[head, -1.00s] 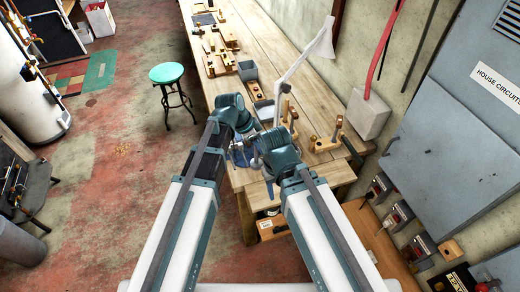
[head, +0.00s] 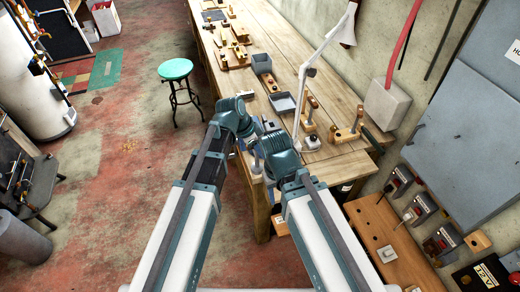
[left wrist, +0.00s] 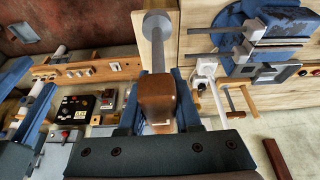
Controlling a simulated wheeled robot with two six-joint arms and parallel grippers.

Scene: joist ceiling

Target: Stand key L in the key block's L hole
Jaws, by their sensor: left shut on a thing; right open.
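My left gripper (left wrist: 158,105) is shut on a brown wooden piece (left wrist: 157,95) in the left wrist view. A grey round shaft (left wrist: 155,55) runs on from it to a pale disc; I take this to be key L, but no letter shows. In the head view the left gripper's tips and its load are hidden behind the wrists.
The long wooden bench (head: 285,45) holds a lamp (head: 309,143), grey bins (head: 282,102) and wooden fixtures (head: 347,133). A board (head: 362,225) with fittings lies lower right, beside a black box (head: 482,276). A green stool (head: 175,69) stands left. Floor between is open.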

